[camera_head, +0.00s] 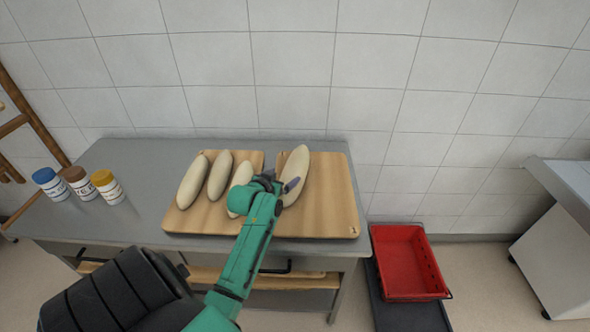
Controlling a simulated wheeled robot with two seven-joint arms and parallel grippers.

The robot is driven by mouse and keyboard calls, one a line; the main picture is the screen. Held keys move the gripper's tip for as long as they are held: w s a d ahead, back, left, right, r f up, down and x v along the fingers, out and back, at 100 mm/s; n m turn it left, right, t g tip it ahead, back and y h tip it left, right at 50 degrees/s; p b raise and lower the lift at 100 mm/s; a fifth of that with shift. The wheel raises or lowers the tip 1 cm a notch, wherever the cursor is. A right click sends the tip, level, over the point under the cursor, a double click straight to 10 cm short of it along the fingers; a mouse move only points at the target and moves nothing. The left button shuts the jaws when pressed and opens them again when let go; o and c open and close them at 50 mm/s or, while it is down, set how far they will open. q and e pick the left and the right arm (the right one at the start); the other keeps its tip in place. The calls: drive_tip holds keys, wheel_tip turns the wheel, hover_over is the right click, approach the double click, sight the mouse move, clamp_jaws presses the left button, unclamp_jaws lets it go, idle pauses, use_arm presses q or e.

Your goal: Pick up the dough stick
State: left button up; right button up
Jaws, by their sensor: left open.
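Several pale dough sticks lie on wooden boards on a grey table (150,222). Two of them, the far left one (192,182) and its neighbour (220,176), lie clear on the left board (192,217). A third dough stick (241,176) is partly hidden by my left gripper. Another dough stick (297,168) lies at the left side of the right board (332,195). My left gripper (287,188) is open, over or beside the lower part of that stick; I cannot tell whether it touches it. My right gripper is not in view.
Three jars with blue (47,181), brown (77,181) and yellow (106,186) lids stand at the table's left. A red crate (408,262) is low on the right. A tiled wall closes the back. The right board's right half is bare.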

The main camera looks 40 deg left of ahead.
sight(292, 171)
use_arm(q)
drive_tip(key=x, duration=0.3)
drive_tip(key=shift+w+a+f, duration=0.1)
drive_tip(key=shift+w+f, duration=0.15)
drive_tip(key=x, duration=0.4)
drive_tip(key=shift+w+f, duration=0.2)
drive_tip(key=shift+w, duration=0.15)
drive_tip(key=shift+f, duration=0.1)
drive_tip(key=shift+c, duration=1.2)
drive_tip(key=c, duration=1.3)
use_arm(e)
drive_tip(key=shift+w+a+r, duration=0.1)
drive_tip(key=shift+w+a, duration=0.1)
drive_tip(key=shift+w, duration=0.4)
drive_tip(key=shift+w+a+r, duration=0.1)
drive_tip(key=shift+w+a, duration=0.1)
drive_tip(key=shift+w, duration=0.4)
use_arm(q)
drive_tip(key=shift+r, duration=0.2)
drive_tip(key=shift+c, duration=0.2)
